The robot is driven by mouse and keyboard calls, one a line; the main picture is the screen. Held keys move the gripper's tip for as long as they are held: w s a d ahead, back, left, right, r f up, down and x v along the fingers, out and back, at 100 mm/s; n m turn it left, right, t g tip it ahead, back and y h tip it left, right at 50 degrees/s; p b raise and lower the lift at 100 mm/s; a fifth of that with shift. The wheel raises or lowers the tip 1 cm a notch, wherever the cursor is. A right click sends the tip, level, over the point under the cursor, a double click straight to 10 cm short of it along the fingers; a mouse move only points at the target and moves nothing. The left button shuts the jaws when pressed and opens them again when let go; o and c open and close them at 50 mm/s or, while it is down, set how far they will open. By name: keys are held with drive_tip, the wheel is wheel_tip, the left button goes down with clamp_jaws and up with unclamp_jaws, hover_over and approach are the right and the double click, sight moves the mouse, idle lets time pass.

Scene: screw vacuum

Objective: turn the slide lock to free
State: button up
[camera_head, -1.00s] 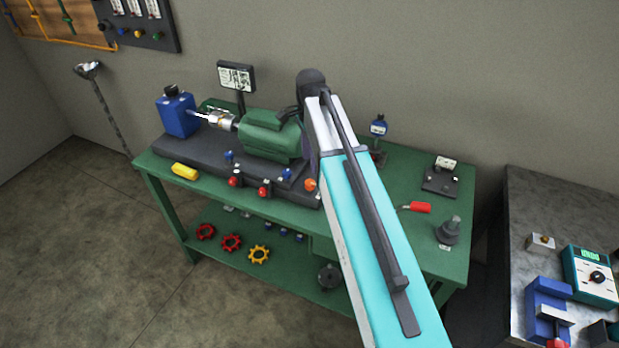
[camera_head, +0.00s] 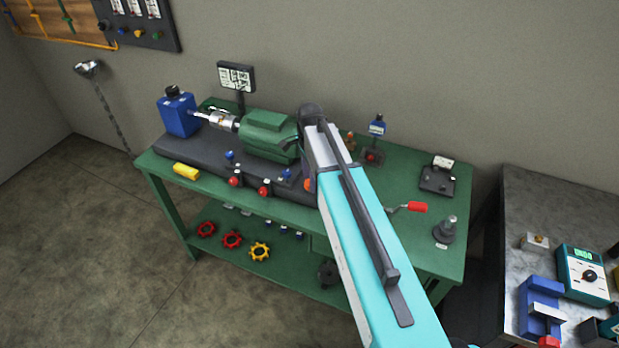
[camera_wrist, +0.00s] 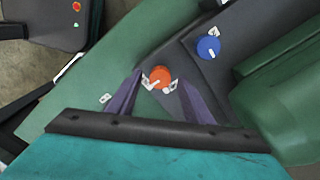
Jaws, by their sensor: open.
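An orange round knob (camera_wrist: 160,77) with small white tags beside it sits on the dark base plate in the wrist view. My gripper (camera_wrist: 160,83) is open, with one purple finger on each side of this knob; I cannot tell whether they touch it. In the head view the orange knob (camera_head: 309,185) is partly covered by my arm, and my fingers are mostly hidden there. A blue knob (camera_wrist: 208,46) with a white pointer lies up and right of the orange one. No readable label shows which part is the slide lock.
The green pump body (camera_head: 268,135) stands close beside the knobs. Red knobs (camera_head: 264,191) line the front of the dark base (camera_head: 180,150). A blue canister (camera_head: 178,115) stands at its left end. A red-handled lever (camera_head: 416,207) is on the right of the green bench (camera_head: 400,160).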

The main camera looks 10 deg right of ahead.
drive_tip(key=shift+f, duration=0.35)
drive_tip(key=c, duration=1.1)
drive_tip(key=shift+o, duration=0.2)
